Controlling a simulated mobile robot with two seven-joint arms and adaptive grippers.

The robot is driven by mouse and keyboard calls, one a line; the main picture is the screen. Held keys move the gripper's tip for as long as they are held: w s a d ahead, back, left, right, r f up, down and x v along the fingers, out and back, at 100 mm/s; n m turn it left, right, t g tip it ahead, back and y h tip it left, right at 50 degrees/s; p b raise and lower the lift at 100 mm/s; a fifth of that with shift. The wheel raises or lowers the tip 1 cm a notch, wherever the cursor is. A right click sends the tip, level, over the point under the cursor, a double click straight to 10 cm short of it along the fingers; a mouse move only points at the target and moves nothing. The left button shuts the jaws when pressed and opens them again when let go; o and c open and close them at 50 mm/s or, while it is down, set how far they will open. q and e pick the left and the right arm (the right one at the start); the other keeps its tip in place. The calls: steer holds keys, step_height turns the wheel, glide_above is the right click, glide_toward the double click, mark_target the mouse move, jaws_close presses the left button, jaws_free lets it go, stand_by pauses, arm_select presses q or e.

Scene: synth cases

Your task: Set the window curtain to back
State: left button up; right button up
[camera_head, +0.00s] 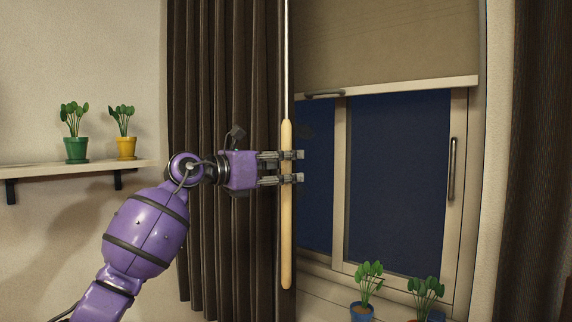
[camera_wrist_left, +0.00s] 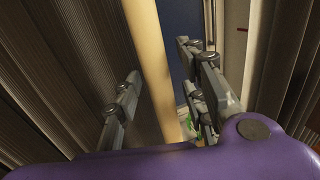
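The dark brown curtain (camera_head: 225,90) hangs in folds at the left side of the window. A pale wooden wand (camera_head: 286,230) hangs upright at the curtain's right edge on a thin light rod. My left gripper (camera_head: 291,168) reaches in from the left, in front of the curtain, level with the wand's middle. In the left wrist view the wand (camera_wrist_left: 152,45) runs between the fingers (camera_wrist_left: 163,75), with a visible gap on its right side, so the fingers look open around it. My right gripper is not in view.
The window (camera_head: 398,180) has a partly lowered beige blind (camera_head: 385,40) and a handle (camera_head: 452,168). Potted plants stand on the sill, one in a blue pot (camera_head: 361,312). A shelf (camera_head: 75,169) at left holds two more plants. Another dark curtain (camera_head: 545,160) hangs at far right.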

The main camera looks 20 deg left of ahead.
arm_select(q)
steer(key=shift+w+f, duration=0.1)
steer(key=shift+w, duration=0.05)
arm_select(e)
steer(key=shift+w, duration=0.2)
arm_select(q)
jaws_close()
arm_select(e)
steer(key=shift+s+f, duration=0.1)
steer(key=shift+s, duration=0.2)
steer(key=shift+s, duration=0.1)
